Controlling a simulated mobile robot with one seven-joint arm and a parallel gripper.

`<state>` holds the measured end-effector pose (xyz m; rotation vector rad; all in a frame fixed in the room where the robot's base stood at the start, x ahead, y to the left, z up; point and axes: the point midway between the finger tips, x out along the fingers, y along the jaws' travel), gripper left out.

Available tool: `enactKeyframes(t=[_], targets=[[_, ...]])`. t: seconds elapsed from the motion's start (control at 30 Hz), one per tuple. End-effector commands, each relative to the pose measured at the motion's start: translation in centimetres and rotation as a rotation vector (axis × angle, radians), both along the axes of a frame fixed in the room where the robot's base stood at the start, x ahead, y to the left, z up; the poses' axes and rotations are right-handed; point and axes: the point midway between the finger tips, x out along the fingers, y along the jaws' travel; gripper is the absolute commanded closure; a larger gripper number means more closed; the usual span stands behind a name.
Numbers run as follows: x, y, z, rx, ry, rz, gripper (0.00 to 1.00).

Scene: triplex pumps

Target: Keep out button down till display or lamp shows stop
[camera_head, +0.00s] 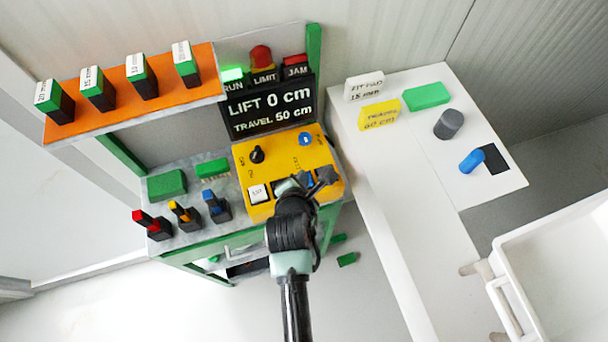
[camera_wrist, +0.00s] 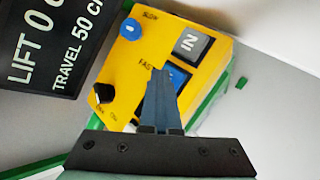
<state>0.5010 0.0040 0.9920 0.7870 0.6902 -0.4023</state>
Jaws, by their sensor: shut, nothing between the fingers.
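In the head view, my gripper (camera_head: 302,183) is at the panel's lower right. The display (camera_head: 270,107) reads LIFT 0 cm, TRAVEL 50 cm. The RUN lamp (camera_head: 232,74) glows green.
The LIMIT lamp (camera_head: 261,56) and JAM lamp (camera_head: 295,60) are red and look unlit. An orange shelf (camera_head: 133,99) holds labelled blocks at left. Small colored-top tools (camera_head: 184,214) stand left of the panel. A white table (camera_head: 400,165) with blocks is at right, near a white bin (camera_head: 560,265).

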Motion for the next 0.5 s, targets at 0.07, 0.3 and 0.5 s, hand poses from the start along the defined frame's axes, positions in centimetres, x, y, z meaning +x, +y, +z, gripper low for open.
enactKeyframes(t=[0.07, 0.3, 0.5], targets=[[-0.1, 0.0, 0.6, 0.000, 0.003, 0.000, 1.00], [0.0, 0.0, 1.7, 0.000, 0.001, -0.001, 1.00], [0.0, 0.0, 1.6, 0.000, 0.000, 0.000, 1.00]])
